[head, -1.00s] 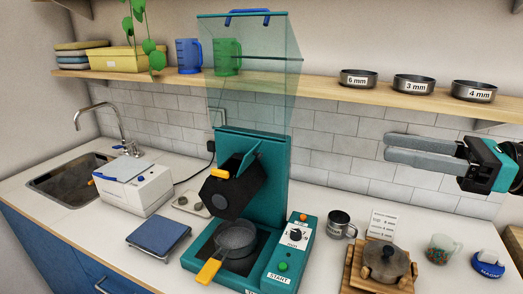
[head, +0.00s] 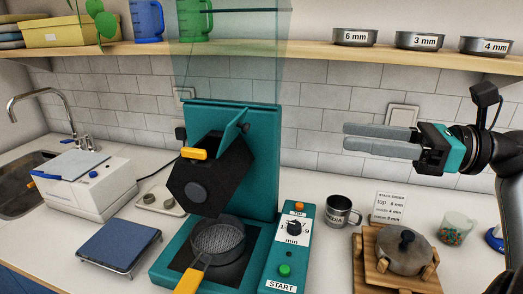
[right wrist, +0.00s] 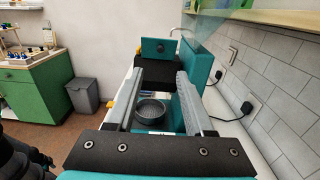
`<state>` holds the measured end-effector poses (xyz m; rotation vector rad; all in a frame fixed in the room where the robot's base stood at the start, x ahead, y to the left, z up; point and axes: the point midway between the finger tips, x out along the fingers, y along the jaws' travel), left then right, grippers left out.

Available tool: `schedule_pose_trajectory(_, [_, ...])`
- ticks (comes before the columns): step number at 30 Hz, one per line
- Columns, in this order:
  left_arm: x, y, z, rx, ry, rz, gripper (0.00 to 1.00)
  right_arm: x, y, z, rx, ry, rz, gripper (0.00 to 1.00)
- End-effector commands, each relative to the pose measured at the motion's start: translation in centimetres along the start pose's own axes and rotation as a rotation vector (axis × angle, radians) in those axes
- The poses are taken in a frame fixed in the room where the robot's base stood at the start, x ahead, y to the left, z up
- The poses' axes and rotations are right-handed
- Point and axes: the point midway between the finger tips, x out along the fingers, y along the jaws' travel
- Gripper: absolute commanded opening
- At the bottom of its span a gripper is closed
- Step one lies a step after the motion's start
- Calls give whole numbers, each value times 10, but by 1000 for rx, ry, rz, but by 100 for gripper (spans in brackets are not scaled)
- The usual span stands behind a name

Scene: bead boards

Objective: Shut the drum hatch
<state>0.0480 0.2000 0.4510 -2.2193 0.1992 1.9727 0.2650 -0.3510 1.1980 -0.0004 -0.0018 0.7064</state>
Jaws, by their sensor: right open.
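The black six-sided drum (head: 212,178) sits tilted in the teal machine (head: 262,150). Its teal hatch (head: 236,124) stands open, raised from the drum's top. A yellow handle (head: 194,154) shows on the drum. In the right wrist view the hatch (right wrist: 175,48) is a teal panel above the black drum (right wrist: 158,70), ahead of the fingers. My right gripper (head: 347,137) is open and empty, in the air to the right of the machine, apart from the hatch. Its two grey fingers (right wrist: 160,77) also show in the right wrist view. My left gripper is not in view.
A clear guard (head: 228,50) stands raised above the machine. A sieve pan (head: 218,240) lies below the drum. A mug (head: 339,211), a lidded pot (head: 404,249) and a beaker (head: 455,229) stand to the right. A shelf (head: 300,50) runs behind, above the gripper.

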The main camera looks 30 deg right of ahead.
Motion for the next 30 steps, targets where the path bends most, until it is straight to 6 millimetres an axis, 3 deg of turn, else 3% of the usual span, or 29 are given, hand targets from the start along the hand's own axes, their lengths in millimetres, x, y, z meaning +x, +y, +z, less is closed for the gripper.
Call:
schedule_pose_trajectory(8, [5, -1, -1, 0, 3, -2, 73, 13, 0, -5, -1, 1, 3, 53])
schedule_pose_trajectory(30, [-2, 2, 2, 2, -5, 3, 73, 127, 1, -4, -3, 1, 3, 53])
